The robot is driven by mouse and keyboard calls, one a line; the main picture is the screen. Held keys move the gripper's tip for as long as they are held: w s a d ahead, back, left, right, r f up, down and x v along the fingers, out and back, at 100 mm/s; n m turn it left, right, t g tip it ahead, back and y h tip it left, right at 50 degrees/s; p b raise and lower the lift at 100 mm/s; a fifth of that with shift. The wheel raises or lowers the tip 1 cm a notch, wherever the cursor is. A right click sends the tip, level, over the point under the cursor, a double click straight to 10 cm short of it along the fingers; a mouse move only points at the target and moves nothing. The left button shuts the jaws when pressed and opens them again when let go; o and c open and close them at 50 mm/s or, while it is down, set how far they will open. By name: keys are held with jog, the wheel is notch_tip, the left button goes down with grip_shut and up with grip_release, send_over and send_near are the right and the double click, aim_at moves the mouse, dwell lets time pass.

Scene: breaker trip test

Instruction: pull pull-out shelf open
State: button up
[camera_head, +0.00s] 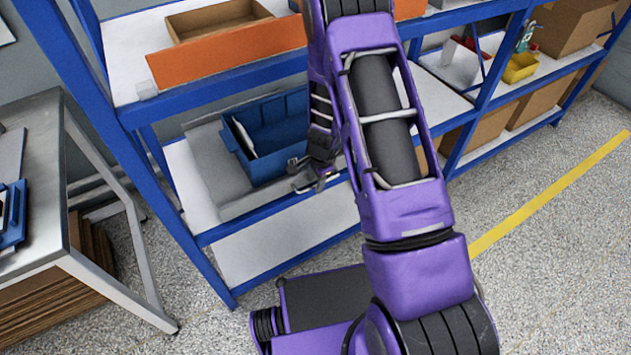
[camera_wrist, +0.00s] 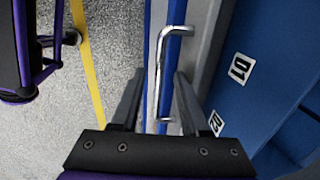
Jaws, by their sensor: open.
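The pull-out shelf (camera_head: 212,165) is a grey board on the middle level of the blue rack, with a blue bin (camera_head: 268,140) standing on it. It looks pushed in. In the wrist view its grey edge (camera_wrist: 208,45) runs beside the bin (camera_wrist: 225,95). A bent metal bar handle (camera_wrist: 163,65) stands out from its front. My gripper (camera_head: 318,180) is at the shelf's front. In the wrist view my gripper (camera_wrist: 158,85) is open, with the handle bar lying between its two fingers. I cannot tell whether either finger touches it. In the head view my arm hides part of the shelf front.
An orange-fronted drawer (camera_head: 230,55) is on the level above. A metal workbench (camera_head: 45,175) stands to the left. Cardboard boxes (camera_head: 575,25) and a yellow bin (camera_head: 521,68) are on the right rack. Open floor with a yellow line (camera_head: 550,200) lies at right.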

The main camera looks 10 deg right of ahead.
grip_shut()
dwell(1.4)
